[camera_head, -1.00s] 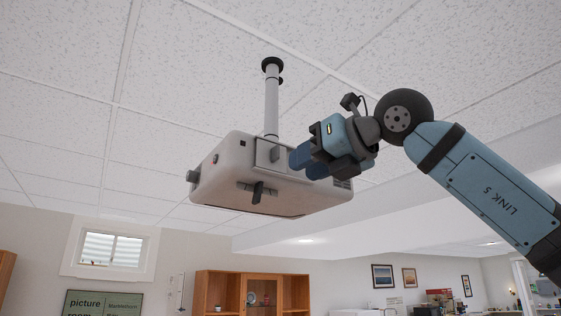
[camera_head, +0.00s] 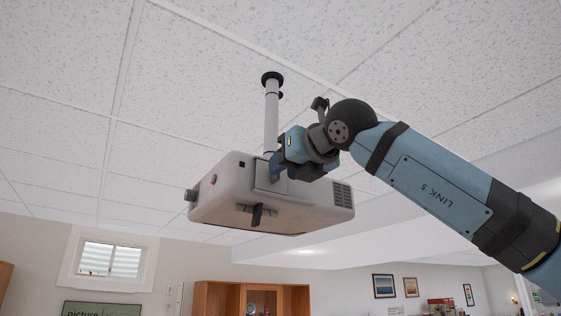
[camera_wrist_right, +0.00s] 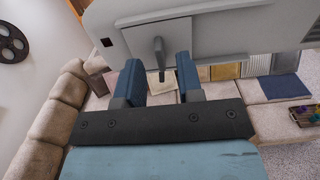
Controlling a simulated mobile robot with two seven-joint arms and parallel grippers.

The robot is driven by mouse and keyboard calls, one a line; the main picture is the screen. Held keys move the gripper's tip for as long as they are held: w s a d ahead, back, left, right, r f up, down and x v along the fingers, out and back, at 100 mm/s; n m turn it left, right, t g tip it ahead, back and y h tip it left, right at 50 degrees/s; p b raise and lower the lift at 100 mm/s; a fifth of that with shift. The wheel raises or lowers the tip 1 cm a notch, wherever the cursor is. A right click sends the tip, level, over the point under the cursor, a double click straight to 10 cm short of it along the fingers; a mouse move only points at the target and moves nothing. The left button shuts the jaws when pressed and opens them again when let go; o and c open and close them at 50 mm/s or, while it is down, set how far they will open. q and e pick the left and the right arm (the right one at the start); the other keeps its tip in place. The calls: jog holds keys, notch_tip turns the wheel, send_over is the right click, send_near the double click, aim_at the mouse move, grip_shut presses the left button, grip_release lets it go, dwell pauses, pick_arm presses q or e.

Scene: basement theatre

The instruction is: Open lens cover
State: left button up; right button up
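A beige projector (camera_head: 225,195) hangs from the ceiling on a pole. A light panel (camera_head: 262,178), which looks like the lens cover, is on its face; in the right wrist view the panel (camera_wrist_right: 180,38) carries a small grey handle (camera_wrist_right: 159,48). My right gripper (camera_head: 275,165) is at the panel and hides the handle in the head view. In the right wrist view its two blue fingers (camera_wrist_right: 160,66) are apart, with the lower end of the handle seen between them. I cannot tell whether they touch it. My left gripper is not in view.
The ceiling pole (camera_head: 271,120) rises close behind the right gripper. A dark tab (camera_head: 257,215) sticks out low on the projector. Below are a wooden cabinet (camera_head: 212,296) and, in the wrist view, a beige sofa (camera_wrist_right: 58,115). Air left of the projector is clear.

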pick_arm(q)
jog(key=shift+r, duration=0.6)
pick_arm(e)
jog(key=shift+x, duration=1)
grip_shut()
jog(key=w+d, duration=0.1)
jog(key=d, duration=0.1)
jog(key=w+d, duration=0.3)
jog(key=d, duration=0.1)
jog(key=shift+w+d, duration=0.15)
jog(key=shift+d, duration=0.05)
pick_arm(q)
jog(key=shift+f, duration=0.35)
pick_arm(e)
jog(key=shift+a+r, duration=0.1)
